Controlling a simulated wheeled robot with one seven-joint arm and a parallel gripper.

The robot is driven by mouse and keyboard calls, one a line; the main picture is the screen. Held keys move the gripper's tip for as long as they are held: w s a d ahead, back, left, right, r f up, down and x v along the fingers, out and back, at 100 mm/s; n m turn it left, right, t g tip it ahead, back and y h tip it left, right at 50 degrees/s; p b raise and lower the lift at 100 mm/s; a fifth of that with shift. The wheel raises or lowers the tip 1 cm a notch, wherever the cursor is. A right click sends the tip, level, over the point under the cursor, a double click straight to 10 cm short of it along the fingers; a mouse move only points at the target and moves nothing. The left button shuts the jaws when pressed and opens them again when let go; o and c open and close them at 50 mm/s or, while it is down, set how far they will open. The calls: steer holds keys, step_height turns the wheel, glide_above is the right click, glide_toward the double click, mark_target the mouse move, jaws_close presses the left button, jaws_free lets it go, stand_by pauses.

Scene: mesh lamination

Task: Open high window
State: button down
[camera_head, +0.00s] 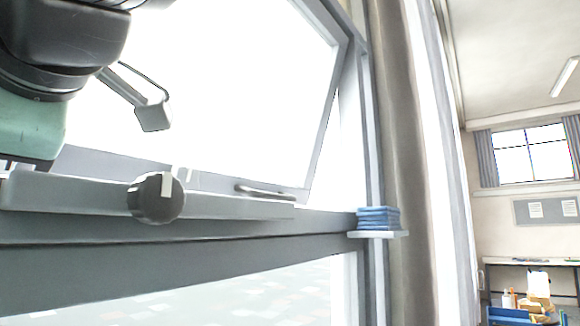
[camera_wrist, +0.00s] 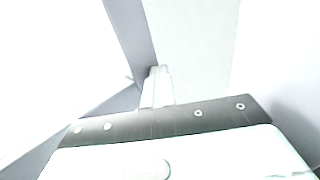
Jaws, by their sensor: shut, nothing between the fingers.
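The high window's sash (camera_head: 325,120) fills the upper part of the head view. It stands at an angle to its fixed frame (camera_head: 365,110), with a bright wedge-shaped gap along its right side. A slim bar handle (camera_head: 265,191) sits low on the sash. A round dark knob (camera_head: 156,198) with a pale pointer is on the rail below. My gripper (camera_head: 152,114) is shut and empty, in front of the glass, above the knob and apart from it in the picture. In the wrist view the fingertips (camera_wrist: 159,82) show close together; nothing is between them.
A small ledge (camera_head: 378,234) with a stack of blue cloths (camera_head: 378,218) stands right of the rail. A curtain (camera_head: 405,150) hangs beside the window. Far right, a room holds a desk (camera_head: 530,262) and another window (camera_head: 530,153).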

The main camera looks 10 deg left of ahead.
steer(key=shift+w+a, duration=0.2)
steer(key=shift+a, duration=0.05)
steer(key=shift+d, duration=0.1)
steer(key=b+v, duration=0.5)
steer(key=v, duration=1.2)
steer(key=shift+d, duration=0.2)
steer(key=shift+s, duration=0.1)
